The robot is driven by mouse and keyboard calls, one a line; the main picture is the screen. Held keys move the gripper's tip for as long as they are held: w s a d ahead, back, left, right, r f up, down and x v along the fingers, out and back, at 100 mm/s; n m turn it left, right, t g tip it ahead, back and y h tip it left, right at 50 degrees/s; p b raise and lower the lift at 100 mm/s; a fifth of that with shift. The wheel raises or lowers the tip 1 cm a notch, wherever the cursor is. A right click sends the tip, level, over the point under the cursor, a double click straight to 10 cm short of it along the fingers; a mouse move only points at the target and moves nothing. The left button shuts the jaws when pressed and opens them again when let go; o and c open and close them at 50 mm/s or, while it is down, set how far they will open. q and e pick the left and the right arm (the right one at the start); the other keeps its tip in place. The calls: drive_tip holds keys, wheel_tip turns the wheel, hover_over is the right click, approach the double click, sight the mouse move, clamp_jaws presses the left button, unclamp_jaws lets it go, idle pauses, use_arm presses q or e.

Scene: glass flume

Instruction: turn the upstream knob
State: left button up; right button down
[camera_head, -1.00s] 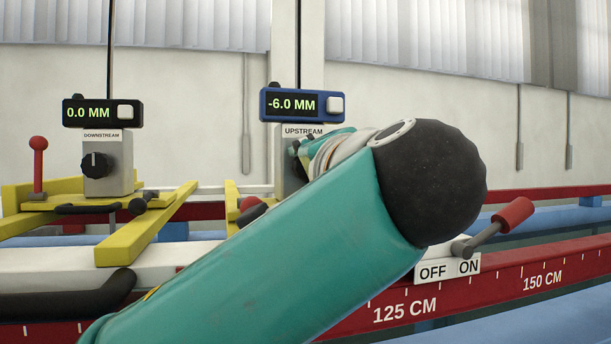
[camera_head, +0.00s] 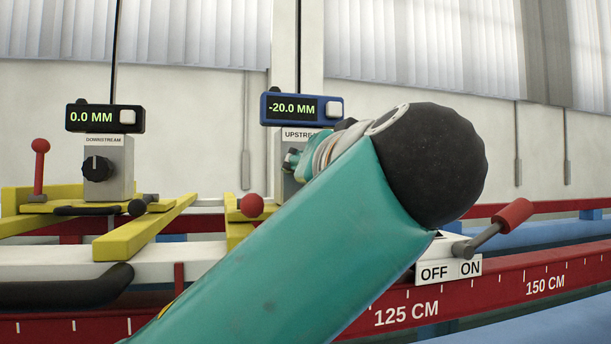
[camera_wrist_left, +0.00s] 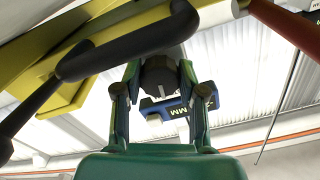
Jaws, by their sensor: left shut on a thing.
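The upstream knob (camera_wrist_left: 158,76) is a dark round knob in the left wrist view, between the two fingers of my left gripper (camera_wrist_left: 160,82). The fingers are shut on it. In the head view my left gripper (camera_head: 292,160) is at the grey UPSTREAM block (camera_head: 289,188), and the gripper and arm hide the knob. Above the block, the blue upstream display (camera_head: 292,108) reads -20.0 MM. My right gripper is in neither view.
The downstream knob (camera_head: 97,168) sits on its grey block at left, under a black display (camera_head: 104,118) reading 0.0 MM. A red-ended lever (camera_head: 512,215) stands by an OFF/ON plate (camera_head: 447,271) at right. Yellow rails (camera_head: 145,229) and a red scale rail (camera_head: 560,272) cross the front.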

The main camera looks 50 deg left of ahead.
use_arm(q)
drive_tip(key=shift+w+d+f, duration=0.15)
drive_tip(key=shift+d+f, duration=0.05)
drive_tip(key=o, duration=1.1)
drive_tip(key=shift+d, duration=0.1)
drive_tip(key=shift+o, duration=0.2)
drive_tip(key=shift+r, duration=0.1)
drive_tip(key=v, duration=1.1)
drive_tip(key=shift+s+d, duration=0.3)
